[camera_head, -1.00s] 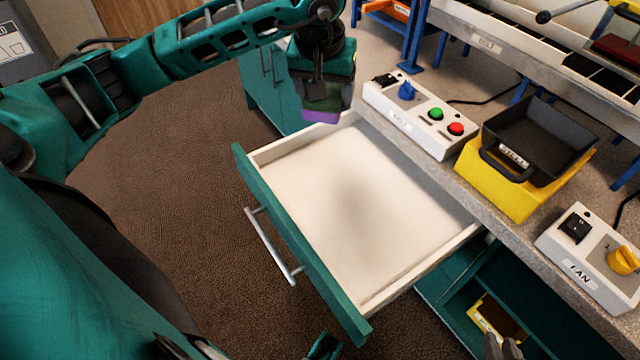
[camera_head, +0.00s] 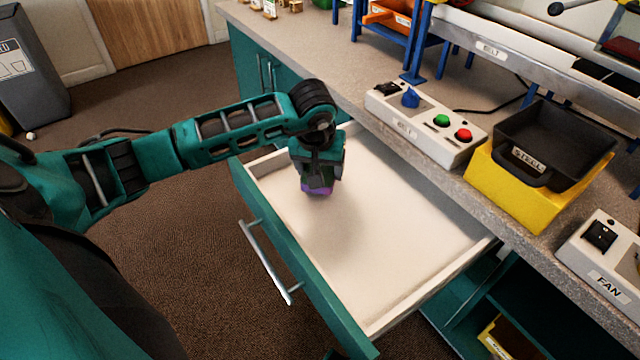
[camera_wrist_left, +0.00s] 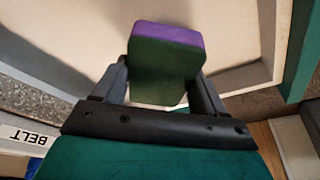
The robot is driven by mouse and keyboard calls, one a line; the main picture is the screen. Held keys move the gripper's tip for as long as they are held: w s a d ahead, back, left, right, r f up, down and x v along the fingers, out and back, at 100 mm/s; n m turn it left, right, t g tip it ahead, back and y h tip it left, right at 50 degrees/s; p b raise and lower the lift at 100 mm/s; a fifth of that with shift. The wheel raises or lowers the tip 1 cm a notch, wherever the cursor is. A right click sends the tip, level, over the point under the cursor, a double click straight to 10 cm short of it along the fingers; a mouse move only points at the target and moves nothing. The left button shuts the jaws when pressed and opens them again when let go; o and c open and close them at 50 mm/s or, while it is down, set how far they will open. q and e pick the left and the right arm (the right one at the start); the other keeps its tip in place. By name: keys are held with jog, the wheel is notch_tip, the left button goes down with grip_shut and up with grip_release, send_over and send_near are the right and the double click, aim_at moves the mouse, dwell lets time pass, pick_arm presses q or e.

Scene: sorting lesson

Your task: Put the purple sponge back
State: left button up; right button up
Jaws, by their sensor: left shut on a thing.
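The purple sponge (camera_head: 316,191) shows as a purple edge under my left gripper (camera_head: 318,182) in the head view. In the left wrist view the sponge (camera_wrist_left: 168,62) has a purple layer and a dark green layer. My left gripper (camera_wrist_left: 165,85) is shut on it, one finger on each side. The gripper points down into the open drawer (camera_head: 375,325), over the far left part of its pale, empty floor. I cannot tell whether the sponge touches the drawer floor. My right gripper is not in view.
The teal drawer front has a metal handle (camera_head: 268,262). On the counter stand a belt control box (camera_head: 425,125), a black steel tray (camera_head: 560,140) on a yellow base (camera_head: 525,195) and a fan box (camera_head: 605,255). An open shelf below holds a yellow bin (camera_head: 492,345).

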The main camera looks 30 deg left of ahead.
pick_arm(q)
notch_tip(320, 180, down, 4)
jog(key=shift+f+b, duration=0.15)
jog(key=shift+b, duration=0.5)
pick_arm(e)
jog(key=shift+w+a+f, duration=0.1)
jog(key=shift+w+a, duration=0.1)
pick_arm(q)
jog(key=shift+f, duration=0.1)
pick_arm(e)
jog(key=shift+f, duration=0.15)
pick_arm(q)
jog(key=o, duration=0.9)
jog(key=shift+o, duration=0.2)
